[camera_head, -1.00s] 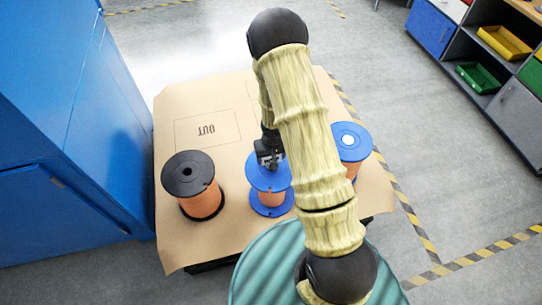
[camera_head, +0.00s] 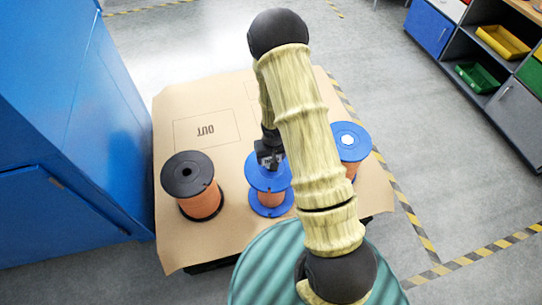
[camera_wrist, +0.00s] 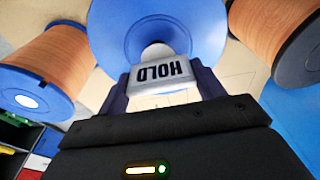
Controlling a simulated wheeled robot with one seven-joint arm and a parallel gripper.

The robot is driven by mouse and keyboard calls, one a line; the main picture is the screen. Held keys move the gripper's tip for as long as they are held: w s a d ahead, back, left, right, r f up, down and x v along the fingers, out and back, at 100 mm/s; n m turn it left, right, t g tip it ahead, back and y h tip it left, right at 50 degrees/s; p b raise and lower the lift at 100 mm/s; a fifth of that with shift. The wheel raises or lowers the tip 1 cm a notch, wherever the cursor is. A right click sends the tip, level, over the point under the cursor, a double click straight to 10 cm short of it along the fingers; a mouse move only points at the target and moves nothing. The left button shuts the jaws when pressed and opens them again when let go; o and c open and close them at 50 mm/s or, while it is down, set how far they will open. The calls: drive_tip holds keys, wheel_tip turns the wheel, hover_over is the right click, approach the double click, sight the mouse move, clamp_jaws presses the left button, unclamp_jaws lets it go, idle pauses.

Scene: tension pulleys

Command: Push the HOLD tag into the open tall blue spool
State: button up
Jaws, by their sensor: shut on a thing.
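The HOLD tag (camera_wrist: 164,74) is a pale block with black letters, upside down in the wrist view. My gripper (camera_wrist: 163,88) is shut on it, with a dark finger on each side. The tag lies in front of the middle of a blue spool (camera_wrist: 105,38), whose flange fills the top of the wrist view. In the head view this spool (camera_head: 270,200) stands in the middle of the row, with orange winding between blue flanges. My gripper (camera_head: 270,160) is right at its top flange. The tag's lower end and the spool's hole are hidden, so I cannot tell how deep it sits.
A black-flanged spool (camera_head: 201,203) stands to the left. A blue spool with a white centre (camera_head: 351,142) stands to the right, partly behind my arm. All stand on brown paper (camera_head: 230,235) with an OUT box (camera_head: 207,131). A blue cabinet (camera_head: 70,130) is close on the left.

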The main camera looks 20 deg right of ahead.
drive_tip(key=shift+f, duration=0.3)
drive_tip(key=shift+f+b, duration=0.8)
drive_tip(key=shift+b, duration=0.1)
drive_tip(key=o, duration=1)
drive_tip(key=s+r+p, duration=0.1)
drive_tip(key=r, duration=0.4)
drive_tip(key=r+p, duration=0.1)
drive_tip(key=r, duration=0.5)
drive_tip(key=s+r+p, duration=0.1)
drive_tip(key=r, duration=0.5)
drive_tip(key=shift+s+r+p, duration=0.1)
drive_tip(key=shift+s+p, duration=0.2)
drive_tip(key=shift+p, duration=0.1)
